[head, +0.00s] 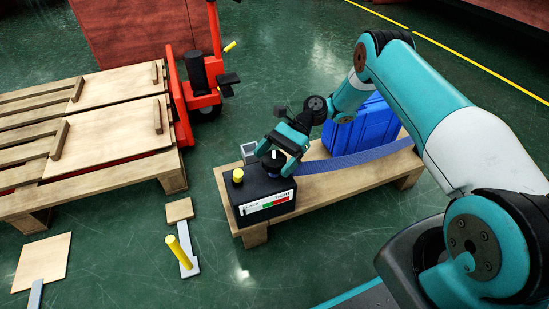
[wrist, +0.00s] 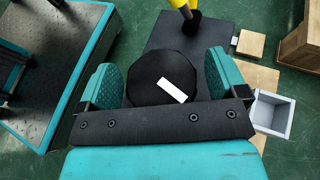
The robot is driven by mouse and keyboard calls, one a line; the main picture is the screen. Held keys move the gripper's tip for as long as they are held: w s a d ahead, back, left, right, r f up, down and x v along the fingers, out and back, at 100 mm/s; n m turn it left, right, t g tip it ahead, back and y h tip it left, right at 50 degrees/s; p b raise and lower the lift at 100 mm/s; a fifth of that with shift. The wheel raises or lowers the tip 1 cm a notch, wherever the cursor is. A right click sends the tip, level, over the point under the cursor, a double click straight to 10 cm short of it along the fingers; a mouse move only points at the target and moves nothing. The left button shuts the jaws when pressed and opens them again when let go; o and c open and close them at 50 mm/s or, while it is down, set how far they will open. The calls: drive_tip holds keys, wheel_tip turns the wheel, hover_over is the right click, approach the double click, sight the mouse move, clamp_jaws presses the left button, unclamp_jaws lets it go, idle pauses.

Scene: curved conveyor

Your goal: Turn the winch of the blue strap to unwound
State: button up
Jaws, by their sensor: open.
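The winch is a black box (head: 262,202) on a low wooden stand, with a green and red label on its front. Its round black knob (head: 273,160) stands on top and shows in the wrist view as a dark disc (wrist: 150,72) with a white bar mark. The blue strap (head: 355,158) runs from the box to the right, past a blue crate (head: 362,125). My gripper (head: 280,150) is open over the knob. In the wrist view its teal fingers (wrist: 163,80) stand on either side of the knob; I cannot tell whether they touch it.
A yellow knob (head: 238,175) sits on the box's left end. A small grey open bin (wrist: 271,114) is beside the box. Wooden pallets (head: 95,145) and a red pallet truck (head: 200,85) are at left.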

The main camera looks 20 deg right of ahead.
sight(274, 158)
wheel_tip(274, 158, up, 20)
drive_tip(key=p, duration=1.2)
drive_tip(key=shift+p, duration=0.3)
